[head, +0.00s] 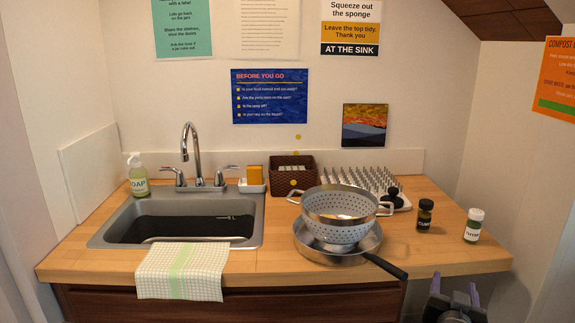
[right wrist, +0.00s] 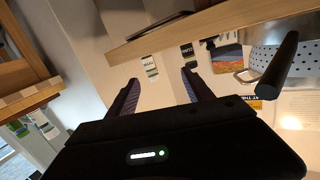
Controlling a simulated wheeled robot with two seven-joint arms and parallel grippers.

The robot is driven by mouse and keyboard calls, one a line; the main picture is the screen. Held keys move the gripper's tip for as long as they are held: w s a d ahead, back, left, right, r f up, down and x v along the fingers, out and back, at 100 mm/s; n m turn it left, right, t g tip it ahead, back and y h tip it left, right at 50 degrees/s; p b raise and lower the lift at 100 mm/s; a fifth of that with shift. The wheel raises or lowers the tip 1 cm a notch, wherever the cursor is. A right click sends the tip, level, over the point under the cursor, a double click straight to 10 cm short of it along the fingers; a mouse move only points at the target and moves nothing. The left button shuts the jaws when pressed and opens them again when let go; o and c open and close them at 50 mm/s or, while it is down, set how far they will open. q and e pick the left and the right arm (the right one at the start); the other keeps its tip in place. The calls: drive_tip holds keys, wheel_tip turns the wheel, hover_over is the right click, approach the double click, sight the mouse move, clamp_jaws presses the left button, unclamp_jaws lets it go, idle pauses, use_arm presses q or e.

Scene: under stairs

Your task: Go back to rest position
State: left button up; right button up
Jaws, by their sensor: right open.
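My right gripper (head: 455,290) shows at the lower right of the head view, in front of the counter's front edge and below its top. Its two fingers are apart with nothing between them. In the right wrist view the gripper (right wrist: 160,90) is also open and empty, with the counter's edge above it in the picture. My left gripper is not in view.
On the wooden counter (head: 440,255) stand a colander (head: 340,215) in a pan (head: 325,255) whose handle overhangs the front edge, two small jars (head: 425,215) (head: 473,225), a drying rack (head: 365,182) and a sink (head: 190,220). A checkered towel (head: 180,272) hangs over the front.

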drive_tip(key=s+a+f+n+g+y+p, duration=0.1)
drive_tip(key=s+a+f+n+g+y, duration=0.2)
drive_tip(key=a+f, duration=0.75)
drive_tip(key=s+a+f+n+g+y+p, duration=0.1)
drive_tip(key=s+a+f+g+y, duration=0.15)
drive_tip(key=a+f+y, duration=0.6)
drive_tip(key=s+a+f+g+p, duration=0.1)
drive_tip(key=s+a+f+g, duration=0.3)
drive_tip(key=s+a+f, duration=0.3)
drive_tip(key=s+a+f+n+g+p, duration=0.1)
drive_tip(key=s+a+f+g, duration=0.3)
drive_tip(key=s+a+f, duration=0.3)
drive_tip(key=s+f+y, duration=0.1)
drive_tip(key=s+f, duration=0.3)
drive_tip(key=s, duration=0.4)
drive_tip(key=shift+s+f+p, duration=0.2)
drive_tip(key=shift+s+p, duration=0.1)
drive_tip(key=shift+s, duration=0.1)
drive_tip(key=shift+g, duration=0.25)
